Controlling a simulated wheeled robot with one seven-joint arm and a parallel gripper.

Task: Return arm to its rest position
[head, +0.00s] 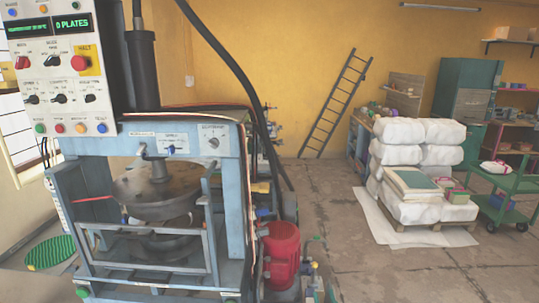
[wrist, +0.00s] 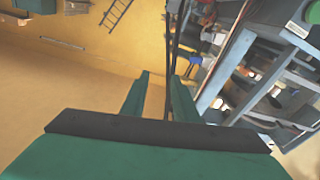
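My gripper (wrist: 160,82) shows in the wrist view as two green fingers with a clear gap between them. It is open and nothing is clamped in it. A dark hose (wrist: 172,40) runs in line with the gap and the right finger; I cannot tell how far off it is. The blue press (wrist: 262,65) stands to the right in the wrist view, tilted in the picture. In the head view the press (head: 228,135) fills the left side, and no part of my arm or gripper can be made out there.
A control panel (head: 55,73) hangs above the press at the left. A red motor (head: 280,255) sits at its right foot. White sacks on a pallet (head: 410,240), a green cart (head: 505,182) and a leaning ladder (head: 335,103) stand farther right. The floor (head: 335,225) between is open.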

